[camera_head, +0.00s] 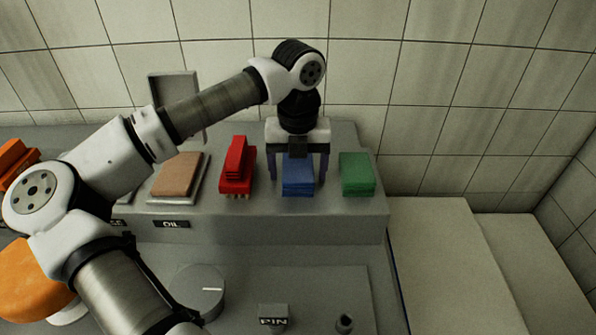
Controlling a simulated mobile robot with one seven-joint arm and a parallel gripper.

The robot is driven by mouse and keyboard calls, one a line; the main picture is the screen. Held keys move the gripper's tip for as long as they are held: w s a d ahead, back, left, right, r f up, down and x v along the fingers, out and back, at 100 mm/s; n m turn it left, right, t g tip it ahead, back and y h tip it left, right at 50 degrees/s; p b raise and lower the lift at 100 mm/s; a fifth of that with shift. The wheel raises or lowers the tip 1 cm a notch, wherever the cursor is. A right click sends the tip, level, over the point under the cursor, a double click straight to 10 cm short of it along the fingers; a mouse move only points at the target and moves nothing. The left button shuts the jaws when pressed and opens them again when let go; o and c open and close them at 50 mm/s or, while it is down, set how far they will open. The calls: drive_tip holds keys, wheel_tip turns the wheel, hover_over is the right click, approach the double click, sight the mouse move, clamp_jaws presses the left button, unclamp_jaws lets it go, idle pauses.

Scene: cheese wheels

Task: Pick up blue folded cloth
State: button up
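The blue folded cloth (298,180) lies on the grey raised shelf, between a red stack and a green folded cloth. My gripper (298,172) points down right over the blue cloth. Its two fingers are apart, one at the left side and one at the right side of the cloth. I cannot tell whether the fingers touch the cloth. The top back part of the cloth is partly hidden by the gripper body.
A red stack (237,170) stands close on the left and a green folded cloth (357,174) close on the right. A tan block (178,173) lies on a tray further left. A tiled wall (440,90) rises behind. Pale surfaces (455,270) lie lower right.

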sight(298, 167)
drive_tip(key=c, duration=0.9)
wheel_tip(298, 167, up, 20)
drive_tip(key=shift+r+b, duration=0.1)
drive_tip(key=shift+b, duration=1.1)
drive_tip(key=o, duration=0.4)
drive_tip(key=shift+c, duration=1.4)
